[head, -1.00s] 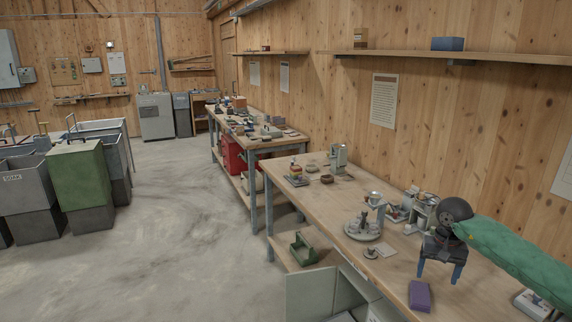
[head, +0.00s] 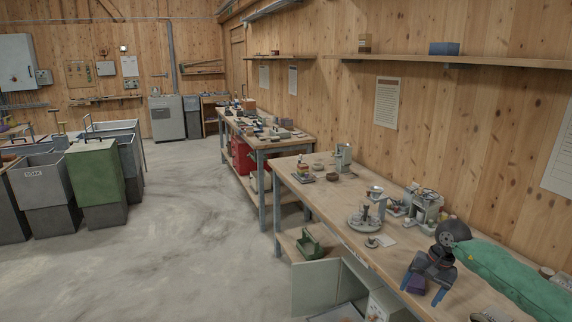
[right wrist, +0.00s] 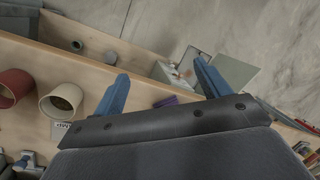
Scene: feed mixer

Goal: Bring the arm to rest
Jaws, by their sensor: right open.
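My right arm, in a green sleeve (head: 510,275), reaches in from the right over the near workbench (head: 310,195). My right gripper (head: 422,288) is open and points down toward the bench's front edge. In the right wrist view its two blue fingers (right wrist: 163,90) stand wide apart with nothing gripped. A purple block (head: 417,284) lies on the bench behind the fingers in the head view. It also shows between the fingers in the right wrist view (right wrist: 166,101), apart from them. My left gripper is in neither view.
A round grey stand (head: 364,222) and small machines (head: 425,205) stand on the bench left of my gripper. In the right wrist view a red cup (right wrist: 14,86) and a cream cup (right wrist: 62,100) stand at left. A cabinet door (head: 316,287) hangs open below.

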